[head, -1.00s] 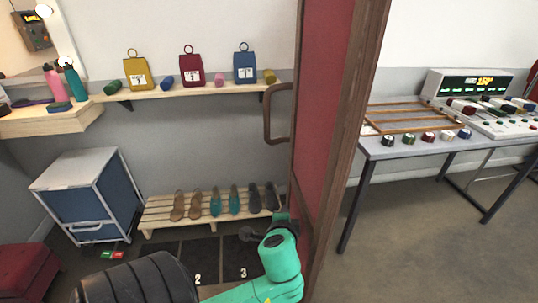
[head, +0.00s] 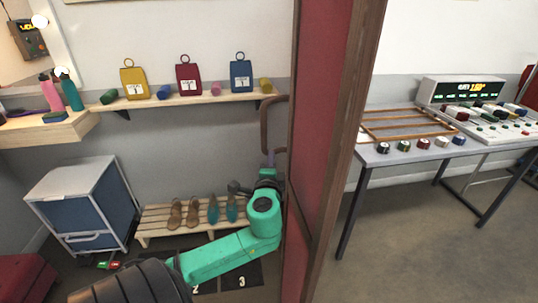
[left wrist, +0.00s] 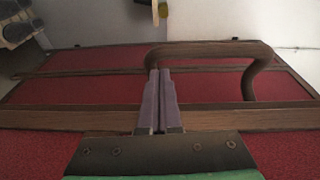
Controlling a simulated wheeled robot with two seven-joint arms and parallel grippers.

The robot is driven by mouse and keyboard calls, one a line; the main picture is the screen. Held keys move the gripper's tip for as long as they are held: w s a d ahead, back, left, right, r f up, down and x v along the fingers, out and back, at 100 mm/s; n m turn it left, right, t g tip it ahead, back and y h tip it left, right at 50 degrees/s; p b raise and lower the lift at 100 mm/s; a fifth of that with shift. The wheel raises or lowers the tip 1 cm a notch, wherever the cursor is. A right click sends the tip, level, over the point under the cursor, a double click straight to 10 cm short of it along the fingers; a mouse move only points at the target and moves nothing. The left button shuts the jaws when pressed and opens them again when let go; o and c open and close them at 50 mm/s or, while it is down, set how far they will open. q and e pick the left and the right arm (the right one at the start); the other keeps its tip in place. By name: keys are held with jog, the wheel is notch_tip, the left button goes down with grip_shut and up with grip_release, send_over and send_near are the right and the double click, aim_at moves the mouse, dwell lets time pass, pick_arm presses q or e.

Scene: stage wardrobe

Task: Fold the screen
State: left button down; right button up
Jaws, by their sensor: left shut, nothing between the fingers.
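The screen (head: 334,130) stands upright in the middle of the head view, with red panels in dark wooden frames. Its curved brown handle (head: 265,125) sticks out to the left; the handle also shows in the left wrist view (left wrist: 215,49). My left gripper (head: 270,158) is at the lower end of the handle in the head view. In the left wrist view its purple fingers (left wrist: 159,72) are shut together with nothing between them, their tips at the handle's left end. Whether they touch it I cannot tell. My right gripper is not in view.
A low slatted rack (head: 155,222) with several shoes stands behind my left arm. A blue drawer cabinet (head: 75,205) is at the left. A wall shelf (head: 190,102) holds tagged bags. A table (head: 400,154) with a console (head: 478,110) stands right of the screen.

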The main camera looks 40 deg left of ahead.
pick_arm(q)
jog(key=shift+a, duration=0.45)
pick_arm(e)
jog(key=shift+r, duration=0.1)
